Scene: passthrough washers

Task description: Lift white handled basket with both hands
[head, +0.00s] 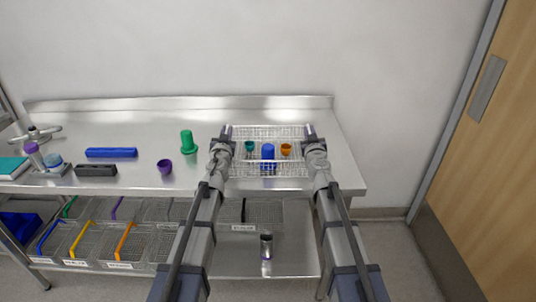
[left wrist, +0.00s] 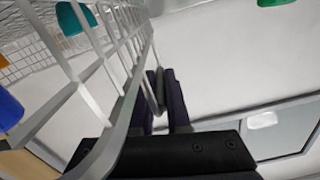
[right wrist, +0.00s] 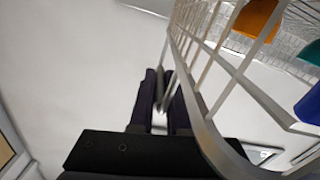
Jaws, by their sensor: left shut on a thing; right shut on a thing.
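The white wire basket (head: 268,132) is at the right part of the steel table in the head view. It holds a teal cup (head: 250,147), a blue container (head: 268,152) and an orange cup (head: 286,149). My left gripper (head: 226,134) is shut on the basket's left handle; the left wrist view shows its fingers (left wrist: 165,100) beside the white wire wall (left wrist: 112,75). My right gripper (head: 311,134) is shut on the right handle; the right wrist view shows its fingers (right wrist: 160,98) beside the wire wall (right wrist: 215,75). Whether the basket touches the table is unclear.
On the steel table (head: 130,130) stand a green object (head: 188,142), a purple cup (head: 164,167), a blue bar (head: 111,153) and a black block (head: 96,170). Several wire baskets (head: 100,240) and a metal cylinder (head: 266,246) are on the lower shelf.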

